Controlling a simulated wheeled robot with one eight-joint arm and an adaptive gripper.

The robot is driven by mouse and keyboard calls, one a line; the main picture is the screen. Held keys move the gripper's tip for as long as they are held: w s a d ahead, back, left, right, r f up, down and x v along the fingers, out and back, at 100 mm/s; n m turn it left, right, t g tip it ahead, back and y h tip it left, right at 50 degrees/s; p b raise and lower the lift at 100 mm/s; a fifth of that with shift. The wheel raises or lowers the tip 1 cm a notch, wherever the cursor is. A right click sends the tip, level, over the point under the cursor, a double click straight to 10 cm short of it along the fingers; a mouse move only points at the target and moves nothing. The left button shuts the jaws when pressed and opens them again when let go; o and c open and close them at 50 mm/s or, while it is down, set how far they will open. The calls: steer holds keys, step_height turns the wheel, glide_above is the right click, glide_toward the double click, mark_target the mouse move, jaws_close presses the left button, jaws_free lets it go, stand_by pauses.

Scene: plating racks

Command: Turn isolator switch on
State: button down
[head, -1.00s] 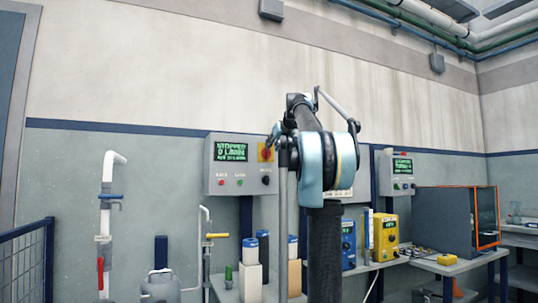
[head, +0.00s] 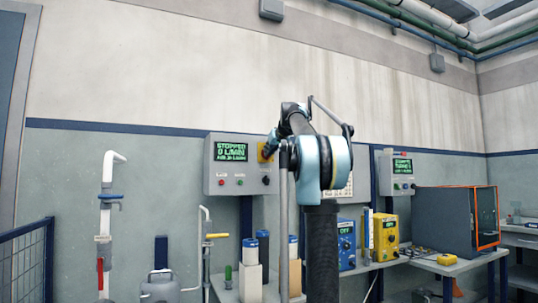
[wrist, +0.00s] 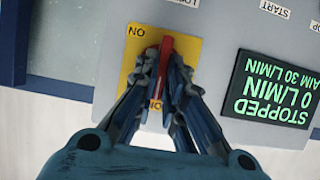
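The isolator switch has a yellow plate (wrist: 187,52) and a red handle (wrist: 162,62), seen upside down in the wrist view. An ON label is on the plate near its upper corner there. The handle stands nearly upright in that picture, slightly tilted. My gripper (wrist: 163,78) has its fingers closed in on both sides of the handle, hiding its lower part. In the head view my gripper (head: 270,147) reaches the right side of the grey control box (head: 212,183) and covers most of the switch.
The box's green display (head: 231,151) reads STOPPED, 0 L/MIN. Red and green buttons and a black knob sit below it. Blue (head: 346,245) and yellow (head: 386,237) units stand on the bench to the right.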

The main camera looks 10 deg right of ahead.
steer(key=shift+d, duration=0.1)
stand_by(0.3)
steer(key=shift+w+d+f+m+t+y, duration=0.1)
steer(key=shift+d+f+m+t+y, duration=0.2)
steer(key=shift+m+y, duration=1.45)
steer(key=shift+d+f+m+t+y, duration=0.25)
steer(key=shift+m+y, duration=0.45)
steer(key=shift+m, duration=2)
steer(key=shift+w+d+f+m+t+y, duration=0.15)
steer(key=shift+f+m+y, duration=0.2)
steer(key=shift+m+y, duration=1.4)
steer(key=shift+s+m+h, duration=0.1)
steer(key=shift+m+h, duration=0.4)
steer(key=shift+m, duration=0.1)
steer(key=c, duration=1.7)
jaws_free()
steer(key=shift+d, duration=0.1)
